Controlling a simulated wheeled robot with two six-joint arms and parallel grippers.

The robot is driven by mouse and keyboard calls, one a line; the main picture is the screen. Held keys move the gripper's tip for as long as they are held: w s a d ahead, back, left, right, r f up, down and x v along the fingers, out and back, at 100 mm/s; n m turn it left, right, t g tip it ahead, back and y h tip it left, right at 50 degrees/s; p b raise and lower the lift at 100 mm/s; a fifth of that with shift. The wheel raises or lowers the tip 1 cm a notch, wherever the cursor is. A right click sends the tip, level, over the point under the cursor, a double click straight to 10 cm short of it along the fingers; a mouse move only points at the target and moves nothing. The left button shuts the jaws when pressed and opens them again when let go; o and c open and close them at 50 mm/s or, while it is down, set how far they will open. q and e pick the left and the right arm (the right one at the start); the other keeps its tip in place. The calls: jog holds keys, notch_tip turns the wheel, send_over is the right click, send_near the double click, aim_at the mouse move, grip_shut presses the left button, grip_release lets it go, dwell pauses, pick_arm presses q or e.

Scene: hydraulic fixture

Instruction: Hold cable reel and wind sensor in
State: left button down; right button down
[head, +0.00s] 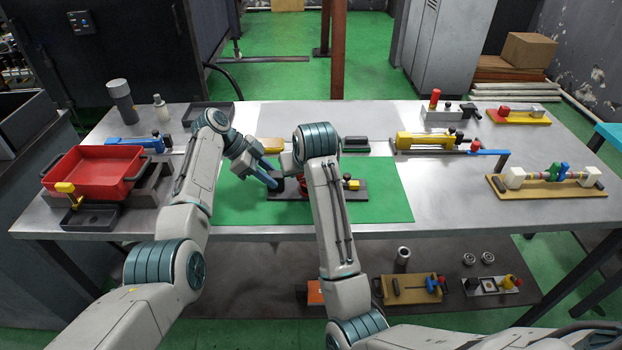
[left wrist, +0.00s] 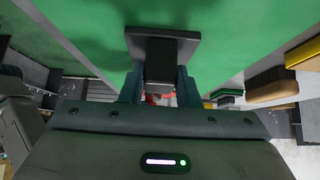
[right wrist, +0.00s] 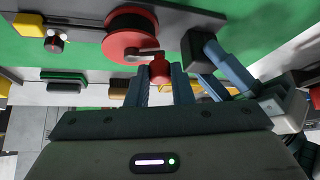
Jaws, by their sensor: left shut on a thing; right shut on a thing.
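The reel fixture's dark base (head: 359,193) lies on the green mat, partly hidden by my right arm in the head view. In the right wrist view the red cable reel (right wrist: 112,42) with a black hub has a short metal crank (right wrist: 142,54) with a red knob (right wrist: 159,71). My right gripper (right wrist: 161,80) is shut on that knob; the head view hides its fingers. My left gripper (head: 273,184) is shut on a dark block-shaped handle (left wrist: 160,58) at the base's left end. A yellow block (right wrist: 28,25) sits at the base's other end; the sensor is not clearly seen.
The green mat (head: 395,205) is clear right of the fixture. A red tray (head: 95,172) stands at the left. A yellow cylinder fixture (head: 425,140) and a tan board with white blocks (head: 545,187) stand at the right. Brushes lie behind the mat.

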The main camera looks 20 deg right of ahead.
jog(key=shift+w+a+m+h, duration=0.1)
jog(key=shift+w+m+h, duration=0.2)
jog(key=shift+m+h, duration=0.5)
jog(key=c, duration=1.2)
grip_release()
notch_tip(320, 180, up, 10)
